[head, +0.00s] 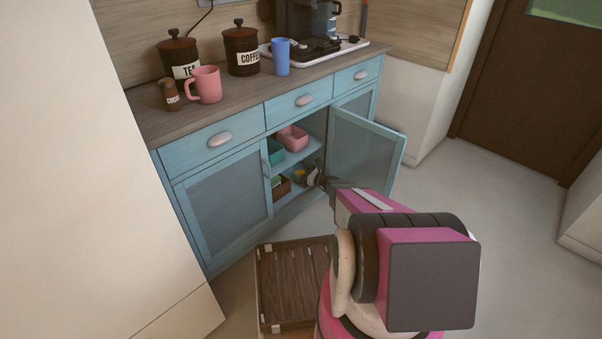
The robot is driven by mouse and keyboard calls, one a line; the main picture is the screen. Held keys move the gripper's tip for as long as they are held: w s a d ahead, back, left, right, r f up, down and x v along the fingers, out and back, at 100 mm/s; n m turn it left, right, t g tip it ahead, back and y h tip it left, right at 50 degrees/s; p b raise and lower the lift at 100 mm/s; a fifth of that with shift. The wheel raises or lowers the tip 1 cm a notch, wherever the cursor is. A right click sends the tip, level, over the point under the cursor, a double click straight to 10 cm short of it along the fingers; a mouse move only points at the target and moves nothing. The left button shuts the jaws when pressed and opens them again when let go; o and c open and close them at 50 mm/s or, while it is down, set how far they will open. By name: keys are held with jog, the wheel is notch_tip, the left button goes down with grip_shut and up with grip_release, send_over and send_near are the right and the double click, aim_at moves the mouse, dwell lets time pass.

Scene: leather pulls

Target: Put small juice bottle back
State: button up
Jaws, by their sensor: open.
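My pink arm reaches into the open blue cabinet (219,190) from the front right. My gripper (322,181) is small and dark in the head view, at the cabinet opening by the lower shelf. It is open. A small bottle-like thing with a pale part (311,174) stands on the lower shelf, right by the fingertips. I cannot tell for sure whether it is the small juice bottle, or whether the gripper touches it. The inner right part of the shelf is partly hidden by the gripper and the door.
The right cabinet door (364,152) stands open beside my arm. The upper shelf holds a pink container (292,138) and a teal one (276,151). A brown box (281,187) is on the lower shelf. A brown wooden crate (292,285) stands on the floor in front.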

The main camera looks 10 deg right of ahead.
jog(key=v, duration=0.6)
jog(key=shift+s+d, duration=0.25)
dwell(0.3)
jog(key=shift+r, duration=0.1)
dwell(0.4)
